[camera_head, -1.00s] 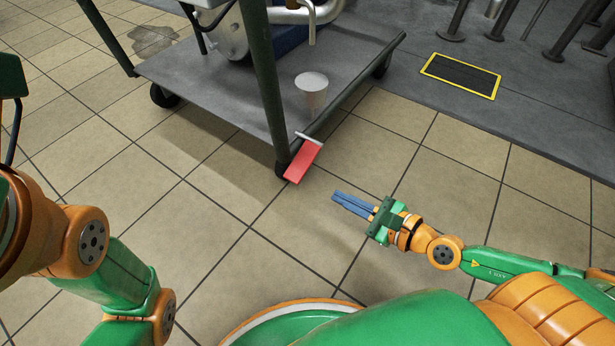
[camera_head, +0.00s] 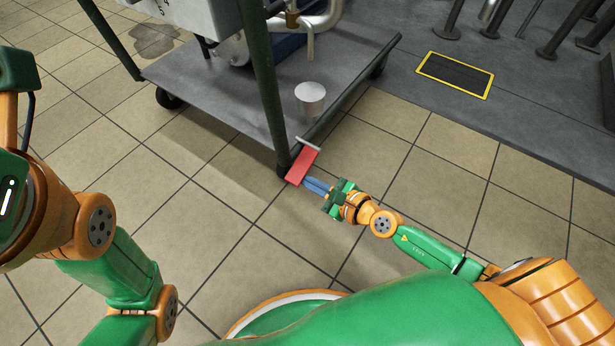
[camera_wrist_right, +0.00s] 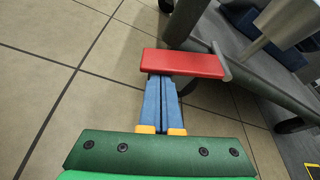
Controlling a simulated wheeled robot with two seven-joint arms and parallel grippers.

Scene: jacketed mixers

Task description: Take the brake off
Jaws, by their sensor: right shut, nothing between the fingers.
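The brake is a red pedal (camera_head: 302,164) on a grey bar at the near corner of the grey cart (camera_head: 215,95), just above the castor there. It slopes down toward me. My right gripper (camera_head: 308,184) is shut and empty, its blue fingertips at the pedal's lower edge. In the right wrist view the red pedal (camera_wrist_right: 185,63) lies across the tips of the closed fingers (camera_wrist_right: 160,78), which seem to reach its edge or under it; I cannot tell whether they touch. Of my left arm, only links show at the left; its gripper is out of view.
A green cart post (camera_head: 262,80) rises beside the pedal. A yellow-edged floor grate (camera_head: 455,75) lies at the right. The tiled floor in front of the cart is clear.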

